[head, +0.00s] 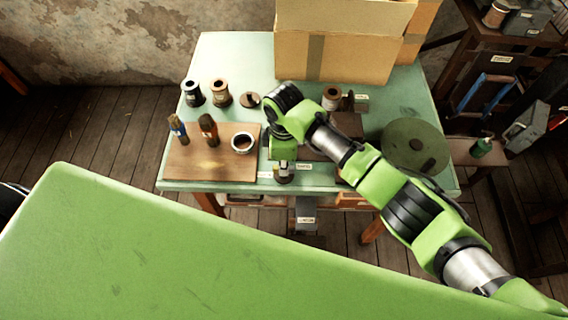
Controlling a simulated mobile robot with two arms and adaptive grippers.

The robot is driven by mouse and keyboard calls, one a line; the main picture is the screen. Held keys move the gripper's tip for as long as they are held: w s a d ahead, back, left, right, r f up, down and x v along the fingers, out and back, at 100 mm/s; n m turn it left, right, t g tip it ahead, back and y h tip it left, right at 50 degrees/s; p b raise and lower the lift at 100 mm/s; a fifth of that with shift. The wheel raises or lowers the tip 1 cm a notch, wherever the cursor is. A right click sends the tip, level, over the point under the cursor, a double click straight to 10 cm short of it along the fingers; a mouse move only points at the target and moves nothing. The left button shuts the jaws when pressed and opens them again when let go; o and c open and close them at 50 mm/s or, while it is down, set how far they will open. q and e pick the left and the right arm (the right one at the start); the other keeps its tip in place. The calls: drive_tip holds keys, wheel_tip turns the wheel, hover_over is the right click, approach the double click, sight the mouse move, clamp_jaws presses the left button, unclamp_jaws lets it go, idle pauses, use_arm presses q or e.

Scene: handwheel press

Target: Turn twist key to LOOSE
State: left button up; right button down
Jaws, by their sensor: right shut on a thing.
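My right arm reaches in from the lower right over the table. My right gripper (283,172) points down at the table's front edge, shut on a small part there that I take to be the twist key. The gripper covers most of it, so I cannot read which way the key points. A small white label (303,167) sits just right of the gripper, its text too small to read. The press body (315,146) is a dark brown mass behind, partly hidden by my arm. A round green handwheel (412,141) is on the right. My left gripper is not in view.
A large cardboard box (340,57) fills the back right. A dark shelf (455,90) stands at the right.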

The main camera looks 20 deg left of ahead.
idle(0.4)
drive_tip(key=c, duration=2.1)
unclamp_jaws()
drive_tip(key=shift+c, duration=0.2)
wheel_tip(320, 180, up, 12)
